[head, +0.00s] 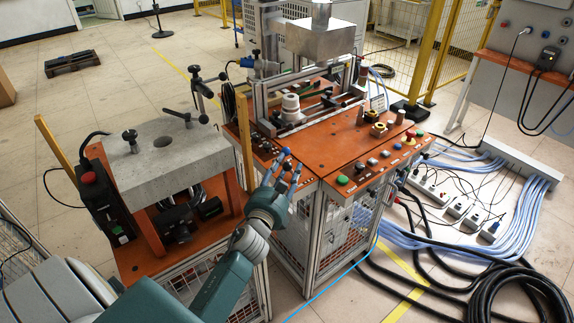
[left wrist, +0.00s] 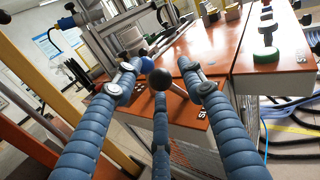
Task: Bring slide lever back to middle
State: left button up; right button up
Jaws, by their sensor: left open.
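My left gripper (head: 284,168) is open, with its blue segmented fingers reaching to the front edge of the orange machine table. In the left wrist view its fingers (left wrist: 158,68) stand apart on either side of a dark ball knob (left wrist: 160,79) on a short metal rod, which looks like the slide lever. A blue ball (left wrist: 147,65) shows just behind it and also in the head view (head: 286,151) near the fingertips. I cannot tell whether any finger touches a knob. The slide's travel is not readable. My right gripper is not in view.
The orange table (head: 330,130) carries a metal frame and a white cylindrical part (head: 291,108). A green button (head: 342,180) sits on the front panel. A yellow post (head: 245,140) stands left of the gripper. Black cables (head: 510,295) lie on the floor at right.

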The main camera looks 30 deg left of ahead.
pick_arm(q)
jog(key=shift+w+a, duration=0.15)
jog(key=shift+w, duration=0.4)
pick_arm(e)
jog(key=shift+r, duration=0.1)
